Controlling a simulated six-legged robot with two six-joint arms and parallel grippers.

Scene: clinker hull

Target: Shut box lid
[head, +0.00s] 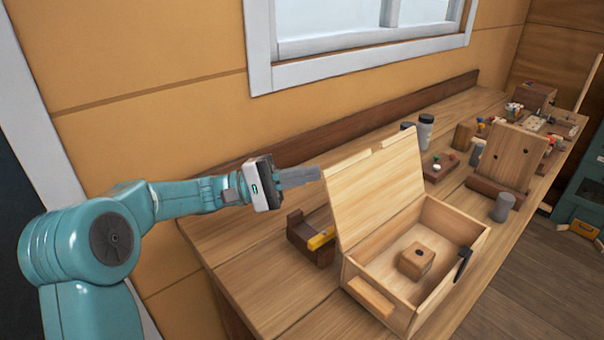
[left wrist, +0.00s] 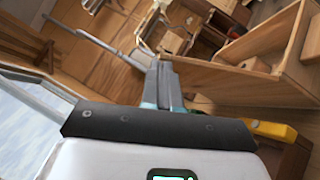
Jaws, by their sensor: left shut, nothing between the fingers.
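The wooden box (head: 372,301) stands on the workbench with its lid (head: 375,185) open, raised and leaning back a little. A small wooden block (head: 416,260) with a hole in its top lies inside. A dark latch (head: 463,265) is on the box's right side. My left gripper (head: 318,174) is shut and empty, at the upper left edge of the lid; I cannot tell whether it touches. In the left wrist view the shut fingers (left wrist: 168,85) point toward the lid's edge (left wrist: 235,82). My right gripper is not in view.
A dark wooden holder (head: 300,238) with a yellow-handled tool (head: 322,238) stands left of the box. Behind the lid are a grey-and-black bottle (head: 425,132), a drilled upright board (head: 512,156) and a grey cylinder (head: 503,207). A window (head: 350,40) is in the wall behind.

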